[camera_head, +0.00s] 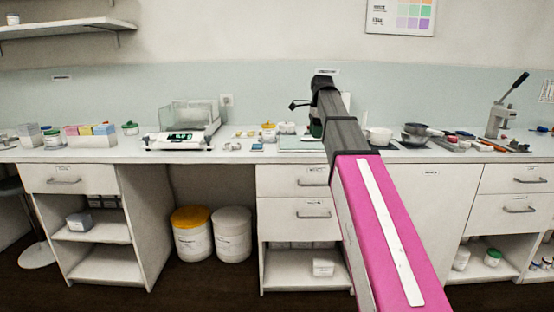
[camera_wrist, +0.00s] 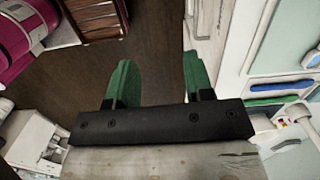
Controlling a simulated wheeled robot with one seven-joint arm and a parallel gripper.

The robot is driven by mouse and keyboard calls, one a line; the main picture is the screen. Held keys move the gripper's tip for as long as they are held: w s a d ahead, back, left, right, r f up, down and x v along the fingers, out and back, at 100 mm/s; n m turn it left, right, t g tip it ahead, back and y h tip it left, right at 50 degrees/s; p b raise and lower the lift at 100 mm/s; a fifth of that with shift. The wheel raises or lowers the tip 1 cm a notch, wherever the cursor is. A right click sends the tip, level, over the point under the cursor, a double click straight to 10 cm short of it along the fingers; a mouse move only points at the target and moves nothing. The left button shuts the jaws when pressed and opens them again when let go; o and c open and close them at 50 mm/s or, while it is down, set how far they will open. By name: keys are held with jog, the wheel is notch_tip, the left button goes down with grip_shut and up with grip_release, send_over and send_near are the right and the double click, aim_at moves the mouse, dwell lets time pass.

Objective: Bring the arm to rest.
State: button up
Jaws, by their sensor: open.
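My arm stretches forward in the head view, its pink link in front of the drawers and its dark end above the counter (camera_head: 100,155). In the head view my gripper's fingers are mostly hidden behind the arm. In the wrist view my gripper (camera_wrist: 157,85) has two green fingers standing well apart. Nothing is between them, and dark brown floor shows in the gap.
A balance (camera_head: 178,141) stands on the counter left of my arm. A dark pan (camera_head: 421,130) and a lever press (camera_head: 498,115) stand to the right. A yellow-lidded bucket (camera_head: 192,235) and a white bucket (camera_head: 232,236) stand under the counter. A shelf (camera_head: 62,29) hangs upper left.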

jog(key=s+d+f+n, duration=0.1)
jog(key=s+f+n, duration=0.3)
jog(key=f, duration=1)
jog(key=s+d+f+n, duration=0.1)
jog(key=s+f+n, duration=0.3)
jog(key=f, duration=1)
jog(key=s+d+f+n+h, duration=0.1)
jog(key=s+d+f+n, duration=0.1)
jog(key=s+f+n, duration=0.7)
jog(key=s+f, duration=0.6)
jog(key=f, duration=0.4)
jog(key=shift+s+f+n, duration=0.25)
jog(key=shift+f+n, duration=0.05)
